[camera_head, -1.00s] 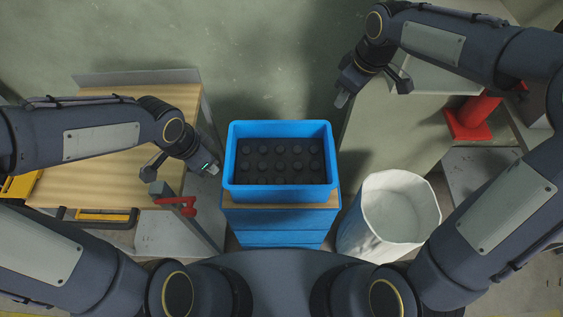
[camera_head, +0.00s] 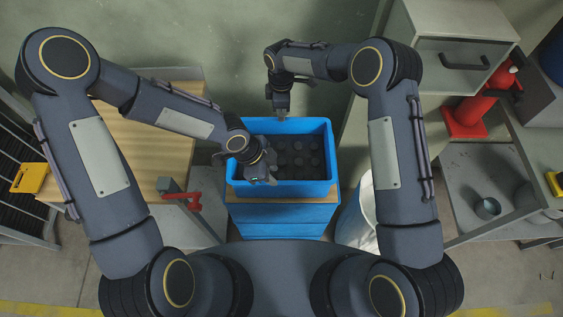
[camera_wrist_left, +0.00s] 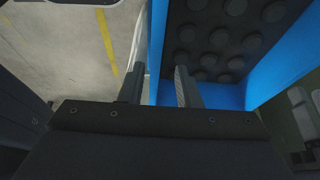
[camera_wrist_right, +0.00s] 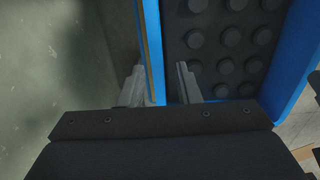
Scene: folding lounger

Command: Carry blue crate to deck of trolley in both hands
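The blue crate (camera_head: 333,160) stands upright on a wood-topped blue drawer unit (camera_head: 280,215) in the head view. A black studded layer covers its inside bottom. My left gripper (camera_head: 262,182) is at the crate's near wall, towards the left. In the left wrist view its fingers (camera_wrist_left: 160,88) are apart, one on each side of a crate wall (camera_wrist_left: 156,45). My right gripper (camera_head: 279,114) is at the far wall. In the right wrist view its fingers (camera_wrist_right: 158,82) also stand apart astride a wall (camera_wrist_right: 152,40). I cannot make out the trolley's deck for certain.
A wooden bench (camera_head: 130,150) with a red-handled vise (camera_head: 182,198) is at left. A grey drawer cabinet (camera_head: 455,55), a red cone-like object (camera_head: 465,115) and a grey shelf (camera_head: 465,185) are further right.

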